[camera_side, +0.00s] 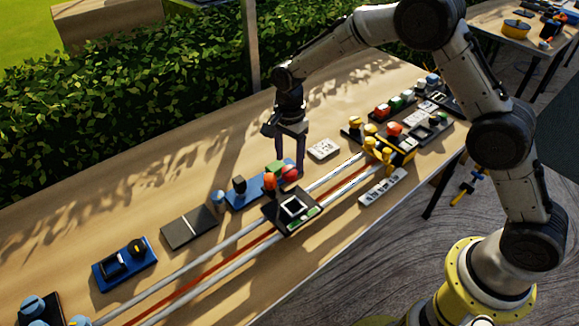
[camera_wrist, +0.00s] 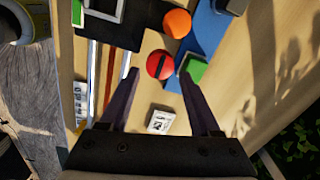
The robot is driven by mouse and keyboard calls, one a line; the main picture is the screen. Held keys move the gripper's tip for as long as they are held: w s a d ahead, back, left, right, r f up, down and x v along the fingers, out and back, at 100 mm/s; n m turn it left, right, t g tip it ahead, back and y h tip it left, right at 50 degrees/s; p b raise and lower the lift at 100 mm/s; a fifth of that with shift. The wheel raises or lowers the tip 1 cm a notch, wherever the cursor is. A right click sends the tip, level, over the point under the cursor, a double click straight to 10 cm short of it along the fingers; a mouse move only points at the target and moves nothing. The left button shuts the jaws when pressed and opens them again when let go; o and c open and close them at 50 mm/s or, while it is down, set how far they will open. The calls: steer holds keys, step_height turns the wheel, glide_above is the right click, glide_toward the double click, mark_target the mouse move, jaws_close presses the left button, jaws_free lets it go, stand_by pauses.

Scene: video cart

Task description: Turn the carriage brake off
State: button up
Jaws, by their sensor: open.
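My gripper (camera_side: 290,160) is open and points down above the blue base plate (camera_side: 245,194). In the wrist view its two fingertips (camera_wrist: 160,74) stand apart on either side of a round red knob (camera_wrist: 160,64) with a dark bar across it. The red knob (camera_side: 290,173) also shows in the side view, close below the fingers; contact cannot be told. An orange round part (camera_wrist: 177,23) and a green block (camera_wrist: 195,68) are beside it. A dark carriage (camera_side: 292,209) with a pale square frame sits on the rails. No label shows which control is the carriage brake.
Two pale rails (camera_side: 220,255) with a red strip between them run along the table. A white panel (camera_side: 323,149) lies behind the rails. Yellow and red controls (camera_side: 388,140) stand at the right. A dark flat plate (camera_side: 189,227) and a blue device (camera_side: 124,263) lie left.

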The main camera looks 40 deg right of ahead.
mark_target(290, 170)
steer(key=shift+f, duration=2)
jaws_close()
